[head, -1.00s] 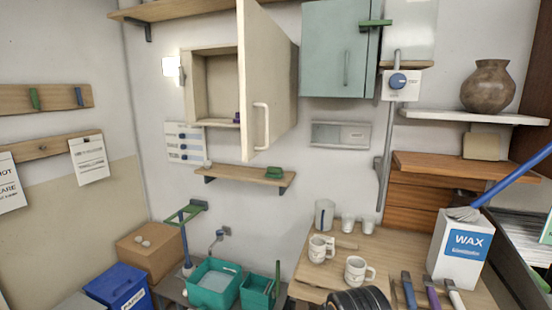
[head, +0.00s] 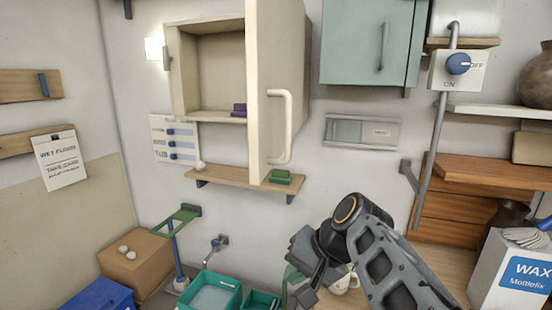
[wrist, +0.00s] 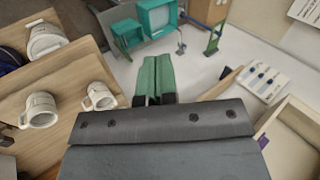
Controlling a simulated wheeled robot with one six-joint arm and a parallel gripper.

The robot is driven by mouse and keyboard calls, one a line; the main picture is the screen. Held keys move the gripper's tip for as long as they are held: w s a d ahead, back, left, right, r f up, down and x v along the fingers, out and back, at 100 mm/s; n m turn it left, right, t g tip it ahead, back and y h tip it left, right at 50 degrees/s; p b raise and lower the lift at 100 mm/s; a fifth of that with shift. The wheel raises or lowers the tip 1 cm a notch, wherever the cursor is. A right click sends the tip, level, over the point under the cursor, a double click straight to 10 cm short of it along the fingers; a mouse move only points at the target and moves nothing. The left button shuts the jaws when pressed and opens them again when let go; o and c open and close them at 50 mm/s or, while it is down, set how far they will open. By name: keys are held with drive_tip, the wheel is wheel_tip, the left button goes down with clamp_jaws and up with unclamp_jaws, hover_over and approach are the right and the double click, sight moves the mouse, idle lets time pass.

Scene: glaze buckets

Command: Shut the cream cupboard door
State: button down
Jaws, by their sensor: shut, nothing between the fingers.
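The cream cupboard (head: 176,70) hangs on the wall and stands open, with a small purple thing (head: 239,109) inside. Its cream door (head: 262,60) is swung out toward me, with a pale bar handle (head: 289,125) on its front. In the wrist view, part of the open cupboard (wrist: 295,135) shows at the lower right. My gripper (wrist: 157,75) has green fingers pressed together with nothing between them. In the head view, my gripper (head: 293,277) is below and slightly right of the door, apart from it, partly hidden by its own wrist.
A wooden shelf (head: 225,178) with a green block (head: 280,177) is under the cupboard. A closed grey-green cupboard (head: 345,45) hangs to the right. Teal tubs (head: 213,292) are low down, and mugs (wrist: 98,97) stand on a wooden worktop. Open air lies before the door.

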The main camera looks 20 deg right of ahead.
drive_tip(key=w+d+r+m+t+y+b, duration=0.15)
drive_tip(key=d+r+y, duration=0.25)
drive_tip(key=r, duration=0.5)
drive_tip(key=n+t+y, duration=0.1)
drive_tip(key=t+y, duration=0.2)
drive_tip(key=y, duration=0.3)
approach(273, 155)
drive_tip(key=p+x, duration=0.2)
drive_tip(key=x, duration=0.3)
drive_tip(key=shift+w+a+r, duration=0.1)
drive_tip(key=shift+w, duration=0.1)
drive_tip(key=shift+p+x, duration=0.3)
drive_tip(key=shift+x, duration=0.75)
drive_tip(key=shift+w, duration=0.1)
